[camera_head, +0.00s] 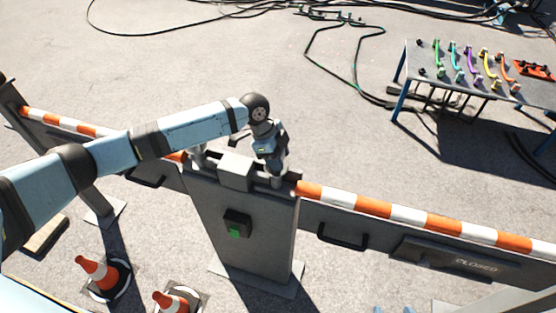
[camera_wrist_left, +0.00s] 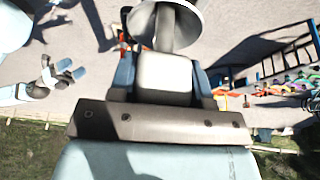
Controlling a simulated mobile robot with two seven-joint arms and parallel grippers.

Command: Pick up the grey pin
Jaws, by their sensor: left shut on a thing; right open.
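My left gripper (camera_head: 274,168) reaches down onto the right end of the grey post top and is shut on a grey pin (camera_head: 278,181), which is mostly hidden under the fingers. In the left wrist view, a grey stem with a pale round disc (camera_wrist_left: 178,28) stands at the fingers. Another grey upright piece (camera_head: 197,158) stands at the left end of the post top. My right gripper (camera_head: 394,310) shows only as two blue tips, apart and empty, at the bottom edge. An open hand also shows in the left wrist view (camera_wrist_left: 62,74).
A grey post (camera_head: 250,220) with a green-lit box (camera_head: 237,222) carries an orange-white striped barrier (camera_head: 400,213). Traffic cones (camera_head: 100,272) stand at the lower left. A table (camera_head: 455,68) with coloured handles is at upper right. Cables lie behind; open pavement lies between.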

